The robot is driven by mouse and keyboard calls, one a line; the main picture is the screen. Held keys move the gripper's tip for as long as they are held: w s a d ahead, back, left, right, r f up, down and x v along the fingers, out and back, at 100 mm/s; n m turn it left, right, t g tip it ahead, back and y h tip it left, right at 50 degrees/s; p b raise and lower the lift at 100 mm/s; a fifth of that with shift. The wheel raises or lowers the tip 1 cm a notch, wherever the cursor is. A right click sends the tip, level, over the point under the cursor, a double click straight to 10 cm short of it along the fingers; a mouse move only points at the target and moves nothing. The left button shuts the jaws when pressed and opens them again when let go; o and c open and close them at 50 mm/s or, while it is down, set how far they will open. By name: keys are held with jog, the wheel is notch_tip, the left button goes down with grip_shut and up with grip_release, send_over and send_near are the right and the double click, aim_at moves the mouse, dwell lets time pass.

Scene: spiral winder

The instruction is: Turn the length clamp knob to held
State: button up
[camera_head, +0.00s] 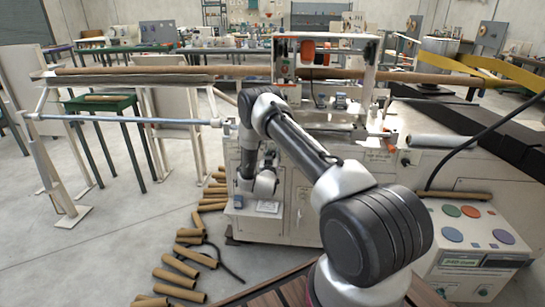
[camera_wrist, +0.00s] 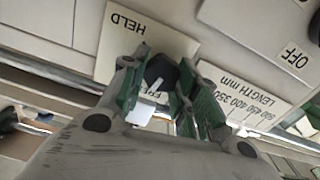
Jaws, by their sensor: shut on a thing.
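The length clamp knob (camera_wrist: 161,70) is black and sits on a pale label plate (camera_wrist: 112,48) in the wrist view. The word HELD is printed upside down on the plate, above and left of the knob. A second label below the knob, partly covered, seems to read FREE. A white piece (camera_wrist: 143,108) shows just below the knob; I cannot tell whether it is its pointer. My gripper (camera_wrist: 163,82) has its green-padded fingers on both sides of the knob and is shut on it. In the head view my arm hides the knob and fingertips.
A LENGTH mm scale plate (camera_wrist: 250,95) and an OFF plate (camera_wrist: 265,40) lie right of the knob. In the head view, cardboard tubes (camera_head: 180,265) lie on the floor left of the machine cabinet (camera_head: 300,205). A control box (camera_head: 470,245) stands at right.

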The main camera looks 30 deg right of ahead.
jog(key=m, duration=1.1)
jog(key=shift+s+d+f, duration=0.15)
jog(key=shift+d, duration=0.05)
jog(key=m, duration=0.5)
jog(key=shift+f, duration=0.1)
jog(key=m, duration=0.5)
jog(key=shift+s+f, duration=0.1)
jog(key=shift+f, duration=0.05)
jog(key=shift+m, duration=0.5)
jog(key=o, duration=1)
